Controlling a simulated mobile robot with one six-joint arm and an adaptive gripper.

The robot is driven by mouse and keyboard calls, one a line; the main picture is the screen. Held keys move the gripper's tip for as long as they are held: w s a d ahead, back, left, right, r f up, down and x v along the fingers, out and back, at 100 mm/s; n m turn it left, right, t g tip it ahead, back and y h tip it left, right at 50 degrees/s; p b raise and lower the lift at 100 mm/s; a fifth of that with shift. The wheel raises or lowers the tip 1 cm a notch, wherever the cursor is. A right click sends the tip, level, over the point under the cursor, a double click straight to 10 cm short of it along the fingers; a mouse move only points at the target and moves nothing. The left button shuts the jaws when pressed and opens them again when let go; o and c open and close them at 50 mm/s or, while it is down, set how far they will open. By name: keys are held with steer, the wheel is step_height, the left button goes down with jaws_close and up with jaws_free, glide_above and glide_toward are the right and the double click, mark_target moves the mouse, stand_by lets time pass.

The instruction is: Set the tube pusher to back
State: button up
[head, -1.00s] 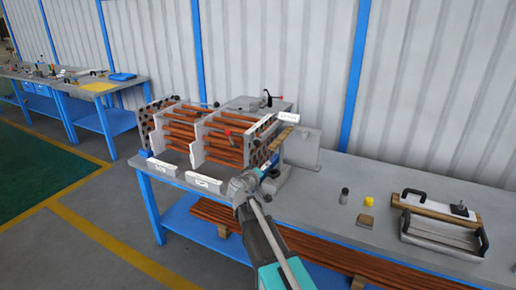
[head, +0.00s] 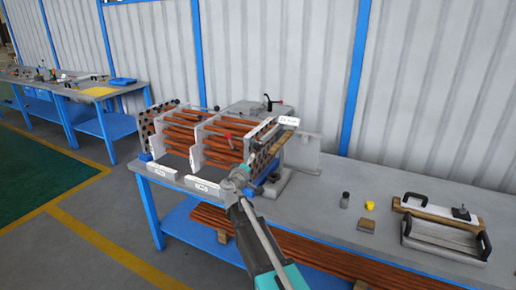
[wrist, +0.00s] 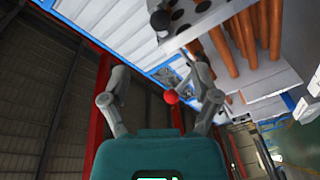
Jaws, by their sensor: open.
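A rack of copper-coloured tubes (head: 180,137) held between pale plates stands on the bench, with a holed end plate (head: 262,160) at its right. I cannot tell for sure which part is the tube pusher. A red knob (head: 228,134) shows at the rack's middle plate. In the wrist view a red ball (wrist: 171,97) appears between my fingers; contact cannot be judged. My gripper (wrist: 158,65) is open, with both fingers spread and nothing held. In the head view my arm reaches the rack's front right corner, and the gripper's fingers are not clear there.
The grey bench (head: 320,205) is clear right of the rack, up to a small dark cylinder (head: 345,199), a yellow piece (head: 369,205) and a handled tray (head: 440,240). A white label (head: 289,121) and an upright grey plate (head: 303,151) stand at the rack's right end.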

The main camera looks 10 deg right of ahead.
mark_target(256, 148)
steer(key=x, duration=1.3)
jaws_close()
steer(key=shift+d, duration=0.2)
steer(key=shift+a, duration=0.2)
